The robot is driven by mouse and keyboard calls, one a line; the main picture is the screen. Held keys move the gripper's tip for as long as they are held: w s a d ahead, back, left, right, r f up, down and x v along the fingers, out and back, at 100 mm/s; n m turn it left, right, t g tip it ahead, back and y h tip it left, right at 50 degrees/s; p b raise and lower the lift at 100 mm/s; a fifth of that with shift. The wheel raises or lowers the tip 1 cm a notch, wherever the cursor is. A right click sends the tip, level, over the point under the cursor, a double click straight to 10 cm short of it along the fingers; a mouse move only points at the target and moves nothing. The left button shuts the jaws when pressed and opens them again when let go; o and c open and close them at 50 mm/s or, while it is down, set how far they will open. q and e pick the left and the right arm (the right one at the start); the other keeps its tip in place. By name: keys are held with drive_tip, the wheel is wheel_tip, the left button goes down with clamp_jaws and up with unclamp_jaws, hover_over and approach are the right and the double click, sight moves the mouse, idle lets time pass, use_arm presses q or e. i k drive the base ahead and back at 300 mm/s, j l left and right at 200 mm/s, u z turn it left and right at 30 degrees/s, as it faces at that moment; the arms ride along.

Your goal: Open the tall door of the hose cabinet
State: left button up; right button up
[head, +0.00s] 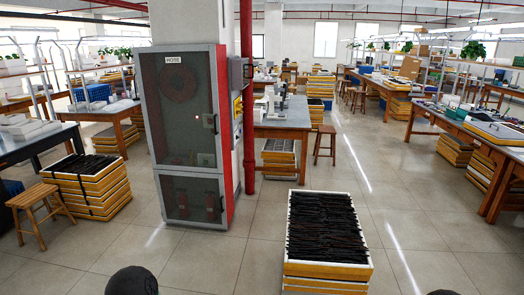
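The hose cabinet (228,150) stands left of centre, grey in front with a red side and a HOSE label at its top. Its tall door (180,130) is a dark see-through panel in a grey frame and looks shut. A round hose reel shows dimly behind it. A handle (210,122) sits near the door's right edge. A shorter lower door (192,198) below also looks shut, with red shapes behind it. Neither gripper is in view; only dark rounded parts of my arms show at the bottom edge.
A stack of yellow-sided trays with dark parts (328,270) stands on the floor right of centre. Another stack (90,187) and a wooden stool (38,212) stand left of the cabinet. A red pipe (248,100) runs beside its right side. Floor in front is clear.

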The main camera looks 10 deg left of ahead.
sight(211, 48)
drive_tip(key=i+j+u, duration=0.3)
drive_tip(key=i, duration=0.7)
drive_tip(key=i+u, duration=0.3)
drive_tip(key=i, duration=0.65)
